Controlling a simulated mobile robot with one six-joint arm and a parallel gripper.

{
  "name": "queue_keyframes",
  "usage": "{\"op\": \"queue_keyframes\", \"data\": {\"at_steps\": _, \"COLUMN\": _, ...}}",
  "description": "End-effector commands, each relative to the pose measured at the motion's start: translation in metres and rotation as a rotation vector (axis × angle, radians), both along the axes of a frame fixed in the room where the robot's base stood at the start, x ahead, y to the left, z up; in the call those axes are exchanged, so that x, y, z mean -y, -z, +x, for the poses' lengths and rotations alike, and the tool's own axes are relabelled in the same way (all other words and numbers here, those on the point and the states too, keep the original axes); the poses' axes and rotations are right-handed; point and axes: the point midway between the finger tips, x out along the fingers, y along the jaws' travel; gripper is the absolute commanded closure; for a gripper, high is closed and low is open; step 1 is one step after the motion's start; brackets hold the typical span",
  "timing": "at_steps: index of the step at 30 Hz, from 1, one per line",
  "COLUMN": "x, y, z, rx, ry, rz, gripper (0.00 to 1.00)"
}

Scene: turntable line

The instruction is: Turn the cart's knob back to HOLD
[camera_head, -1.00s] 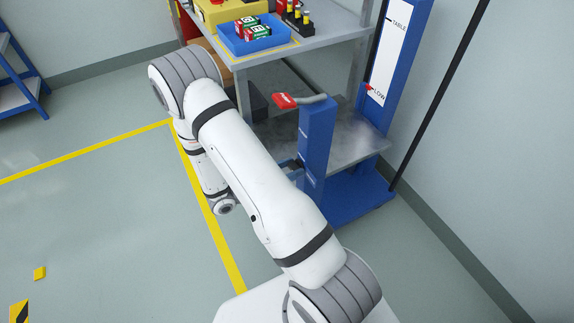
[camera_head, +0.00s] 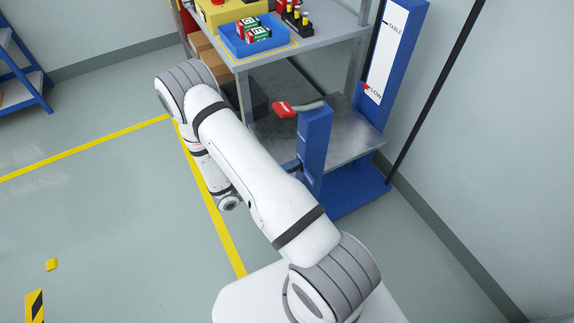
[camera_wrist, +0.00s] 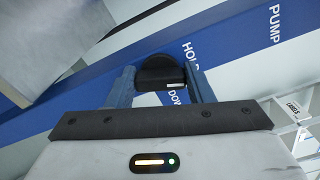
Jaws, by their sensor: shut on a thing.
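In the wrist view the black knob (camera_wrist: 160,70) sits on a blue post face, between the two blue-grey fingers of my gripper (camera_wrist: 162,84). The fingers are shut on it, one on each side. A small light mark shows on the knob's near edge. In the head view the cart's blue post (camera_head: 314,145) stands beyond my arm. The knob and my gripper's fingertips are hidden there.
A red-ended lever (camera_head: 284,108) tops the post. The cart's grey platform (camera_head: 345,150) lies behind it. A workbench (camera_head: 300,50) with a blue tray (camera_head: 227,42) stands at the back. A PUMP label (camera_wrist: 275,25) is further along the post. The floor to the left is mostly open.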

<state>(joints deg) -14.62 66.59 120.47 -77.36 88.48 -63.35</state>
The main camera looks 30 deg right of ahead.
Motion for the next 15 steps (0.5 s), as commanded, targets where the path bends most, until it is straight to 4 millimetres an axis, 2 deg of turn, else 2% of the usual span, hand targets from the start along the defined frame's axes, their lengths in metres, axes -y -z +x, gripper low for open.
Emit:
{"op": "queue_keyframes", "data": {"at_steps": 6, "x": 0.0005, "y": -0.0002, "z": -0.001, "rx": -0.17, "ry": 0.003, "rz": -0.005, "gripper": 0.76}}
{"op": "queue_keyframes", "data": {"at_steps": 15, "x": 0.0003, "y": 0.0015, "z": -0.0009, "rx": -0.315, "ry": 0.003, "rz": -0.008, "gripper": 0.76}}
